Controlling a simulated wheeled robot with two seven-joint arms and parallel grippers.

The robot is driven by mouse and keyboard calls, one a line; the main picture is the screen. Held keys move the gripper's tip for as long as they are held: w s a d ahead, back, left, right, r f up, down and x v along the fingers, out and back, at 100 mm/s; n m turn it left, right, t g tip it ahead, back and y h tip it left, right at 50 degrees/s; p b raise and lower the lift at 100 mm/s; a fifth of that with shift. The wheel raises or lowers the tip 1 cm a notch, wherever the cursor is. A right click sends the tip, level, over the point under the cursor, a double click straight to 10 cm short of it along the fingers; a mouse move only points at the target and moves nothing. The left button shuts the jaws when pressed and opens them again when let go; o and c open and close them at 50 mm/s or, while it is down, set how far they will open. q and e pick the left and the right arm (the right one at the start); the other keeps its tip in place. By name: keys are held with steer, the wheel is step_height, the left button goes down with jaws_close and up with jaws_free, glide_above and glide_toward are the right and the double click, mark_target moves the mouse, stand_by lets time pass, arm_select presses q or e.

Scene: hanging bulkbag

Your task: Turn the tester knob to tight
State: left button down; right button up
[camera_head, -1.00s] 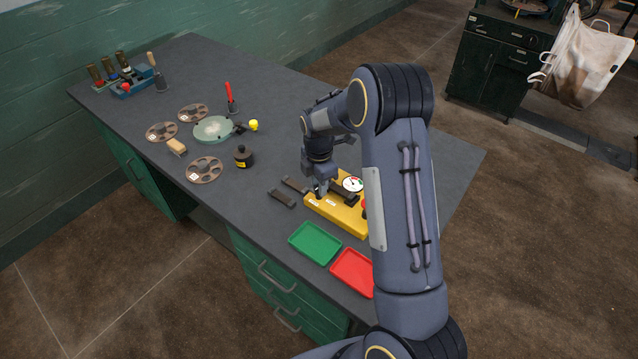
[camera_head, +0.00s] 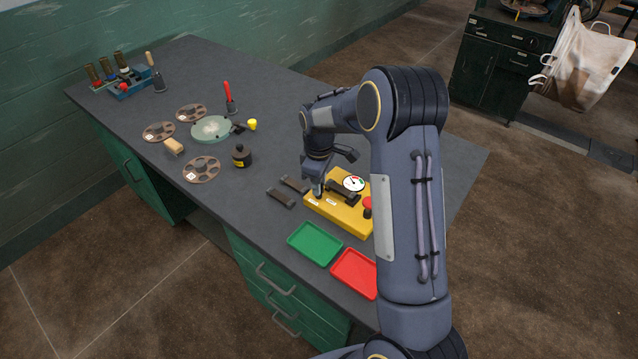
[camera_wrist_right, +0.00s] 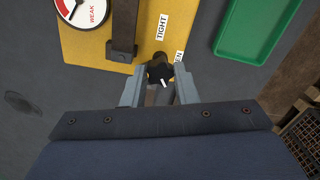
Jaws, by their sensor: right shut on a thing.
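The yellow tester (camera_head: 349,220) sits near the front edge of the bench. It has a round dial (camera_head: 354,183), a dark clamp bar (camera_head: 341,191) and a red button (camera_head: 367,204). My right gripper (camera_head: 318,191) is over its left corner. In the right wrist view, the tester's small black knob (camera_wrist_right: 159,69) with a white mark sits between the fingertips of my right gripper (camera_wrist_right: 159,80), which is shut on it. The TIGHT label (camera_wrist_right: 162,27) is above the knob, and a partly hidden label ending in EN is to its right. My left gripper is out of view.
A green tray (camera_head: 315,244) and a red tray (camera_head: 355,272) lie in front of the tester. Two dark strips (camera_head: 281,197) lie to its left. A dark bottle (camera_head: 242,156), reels (camera_head: 201,170) and a round pale green disc (camera_head: 211,129) stand farther left.

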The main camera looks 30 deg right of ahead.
steer(key=m, duration=0.6)
steer(key=shift+m+b, duration=0.3)
steer(key=shift+b, duration=0.05)
stand_by(1.1)
steer(key=o, duration=1)
steer(key=shift+r, duration=0.1)
step_height(320, 180, up, 8)
steer(key=shift+f, duration=0.15)
